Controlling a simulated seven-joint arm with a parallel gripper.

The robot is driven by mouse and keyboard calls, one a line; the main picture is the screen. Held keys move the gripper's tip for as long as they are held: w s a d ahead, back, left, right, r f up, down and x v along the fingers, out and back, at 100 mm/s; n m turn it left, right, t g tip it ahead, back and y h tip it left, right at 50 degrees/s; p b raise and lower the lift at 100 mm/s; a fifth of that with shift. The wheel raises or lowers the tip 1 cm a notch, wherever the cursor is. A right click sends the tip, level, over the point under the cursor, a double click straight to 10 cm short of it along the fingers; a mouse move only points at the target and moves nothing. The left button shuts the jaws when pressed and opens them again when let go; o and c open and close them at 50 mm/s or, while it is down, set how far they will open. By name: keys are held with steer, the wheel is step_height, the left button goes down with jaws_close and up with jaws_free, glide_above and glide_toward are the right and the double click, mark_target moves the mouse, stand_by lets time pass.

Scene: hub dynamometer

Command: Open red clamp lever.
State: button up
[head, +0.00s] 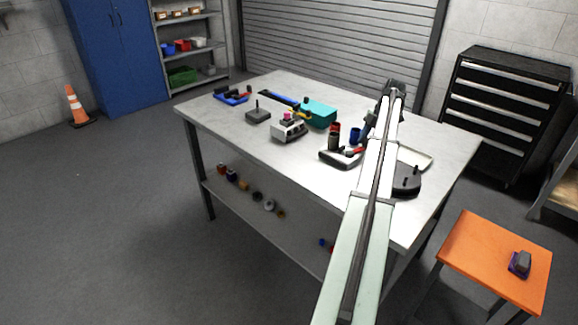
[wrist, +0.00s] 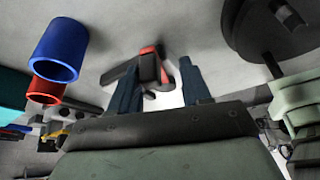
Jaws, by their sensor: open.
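The clamp with the red lever sits on the table; its red lever (head: 355,151) shows in the head view above a grey and dark base (head: 338,160). In the wrist view the red lever (wrist: 149,52) lies beyond and between my fingertips, with dark grey parts of the clamp beside it. My gripper (wrist: 158,66) is open, its two dark blue fingers spread apart with nothing visibly held. In the head view my arm crosses the right side of the table, and the fingertips are hard to make out near the clamp. I cannot tell whether a finger touches the lever.
A blue cup (wrist: 60,50) and a red cup (wrist: 45,92) stand left of my fingers. A dark round base with a post (head: 405,180) is on the right. A white tray (head: 417,158) lies behind my arm. A teal box (head: 319,113) and several fixtures stand farther left.

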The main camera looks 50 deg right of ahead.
steer(key=s+m, duration=0.1)
steer(key=s+a+m+t, duration=0.1)
steer(key=m, duration=0.1)
steer(key=shift+a, duration=0.15)
steer(key=s+a+m+h, duration=0.1)
steer(key=m, duration=0.1)
steer(key=shift+s+a+m+t, duration=0.1)
steer(key=shift+a+m+t, duration=0.1)
steer(key=shift+m+t, duration=0.2)
steer(key=a+m, duration=0.1)
steer(key=s+m+h, duration=0.1)
steer(key=m, duration=0.1)
steer(key=a+m, duration=0.1)
steer(key=shift+s+a+t+h, duration=0.15)
steer(key=shift+a+t+h, duration=0.2)
steer(key=shift+t+h, duration=0.05)
steer(key=v, duration=1.4)
steer(key=shift+w+a+f+n+g+y, duration=0.1)
steer(key=shift+w+a+f+n+y, duration=0.6)
steer(key=shift+w+a+f, duration=2.85)
steer(key=shift+w+a+f+n+g+y, duration=0.25)
steer(key=shift+w+a+f+n, duration=1.15)
steer(key=shift+w+a, duration=3.7)
steer(key=shift+w+a+f+n+t+y, duration=0.1)
steer(key=shift+w+a+f+n+y, duration=0.4)
steer(key=shift+w+a+f, duration=3.85)
steer(key=shift+s+a+r, duration=1.05)
steer(key=shift+s+r, duration=0.1)
steer(key=shift+r, duration=0.05)
